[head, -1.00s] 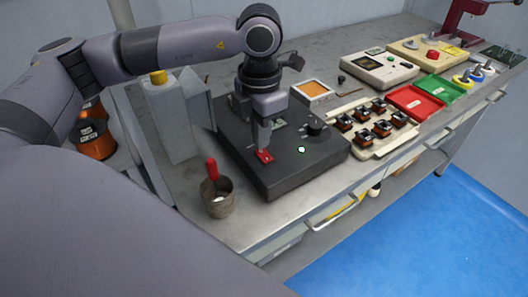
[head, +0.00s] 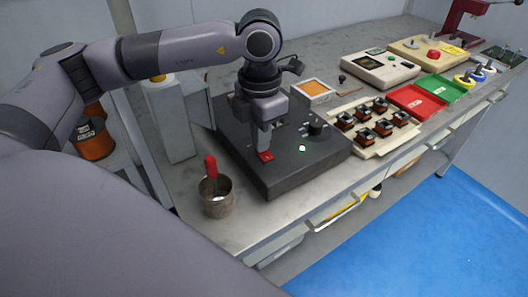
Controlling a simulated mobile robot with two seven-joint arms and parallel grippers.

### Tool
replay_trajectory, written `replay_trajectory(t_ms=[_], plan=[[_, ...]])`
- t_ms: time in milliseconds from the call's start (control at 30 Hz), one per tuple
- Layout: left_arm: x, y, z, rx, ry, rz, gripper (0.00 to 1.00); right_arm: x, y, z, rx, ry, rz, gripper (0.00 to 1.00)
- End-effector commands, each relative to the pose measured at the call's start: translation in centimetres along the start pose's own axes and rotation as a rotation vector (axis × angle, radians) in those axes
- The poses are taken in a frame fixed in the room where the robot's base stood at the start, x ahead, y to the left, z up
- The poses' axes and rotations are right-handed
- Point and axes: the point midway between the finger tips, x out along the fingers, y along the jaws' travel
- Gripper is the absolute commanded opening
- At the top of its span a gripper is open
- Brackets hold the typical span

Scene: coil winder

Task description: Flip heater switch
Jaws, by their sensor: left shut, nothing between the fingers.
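The heater unit is a dark grey box (head: 290,178) on the metal workbench. A red switch (head: 265,157) sits on its top face near the left front. The fingers hide part of the switch. My right gripper is not in view.
A metal cup (head: 218,203) with a red-handled tool stands left of the box. A cream tray (head: 364,146) with several coils is at its right. Red (head: 417,101) and green (head: 446,89) trays lie beyond. A grey container with a yellow cap (head: 170,120) stands behind left.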

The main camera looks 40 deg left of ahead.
Motion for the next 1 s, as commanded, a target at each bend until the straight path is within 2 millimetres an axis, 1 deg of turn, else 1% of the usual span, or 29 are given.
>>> replay_trajectory(t_ms=[233, 367, 467, 1000], plan=[[0.5, 0.0, 0.0, 0.000, 0.000, 0.000, 0.00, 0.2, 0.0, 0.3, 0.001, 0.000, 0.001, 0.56], [0.2, 0.0, 0.0, 0.001, 0.000, 0.000, 0.00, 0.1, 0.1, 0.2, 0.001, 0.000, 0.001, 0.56], [-0.3, 0.0, 0.0, 0.001, 0.000, -0.001, 0.00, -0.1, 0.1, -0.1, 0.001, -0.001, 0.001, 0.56], [-4.7, 0.0, 0.0, 0.000, 0.000, -0.001, 0.00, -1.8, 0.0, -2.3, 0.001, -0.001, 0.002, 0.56]])
